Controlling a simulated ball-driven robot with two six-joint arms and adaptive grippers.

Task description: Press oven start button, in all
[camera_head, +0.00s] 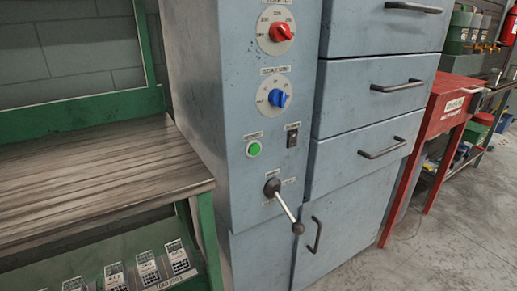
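A tall grey-blue cabinet (238,197) stands in the middle of the head view, with a control panel on its narrow front. A round green button (254,149) sits on this panel, under a small label too blurred to read. A dark switch (292,138) is to its right. Above it are a blue knob (278,98) and, higher, a red knob (281,32). Below it a lever (284,206) with a dark ball end sticks out, angled down to the right. Nothing covers the green button. Neither of my grippers shows.
Drawers with dark handles (384,149) and a lower door fill the cabinet's right part. A wooden-topped green bench (95,180) stands close on the left. A red table (441,112) is at the right. Concrete floor (455,235) is open at the lower right.

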